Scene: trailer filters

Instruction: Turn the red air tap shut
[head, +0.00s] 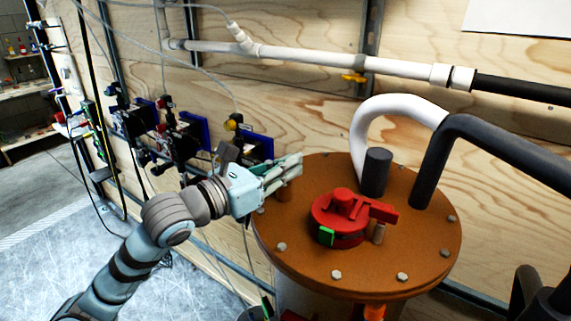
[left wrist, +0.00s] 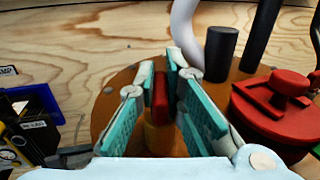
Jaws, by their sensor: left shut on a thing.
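The red tap handle (left wrist: 160,92) stands upright between my left gripper's pads in the left wrist view, above a yellow-orange body (left wrist: 160,138). It sits at the left edge of a round orange-brown lid (head: 300,258). My left gripper (left wrist: 163,98) is shut on this handle, with a teal pad on each side. In the head view my left gripper (head: 286,172) reaches over the lid's left rim and hides the red handle. My right gripper is not in view.
A larger red fitting (head: 343,212) with a green tag is on the lid, right of my gripper. A dark post (head: 376,172), white hose (head: 364,125) and black pipe (head: 430,165) rise behind it. Blue-backed devices (head: 258,147) line the plywood wall.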

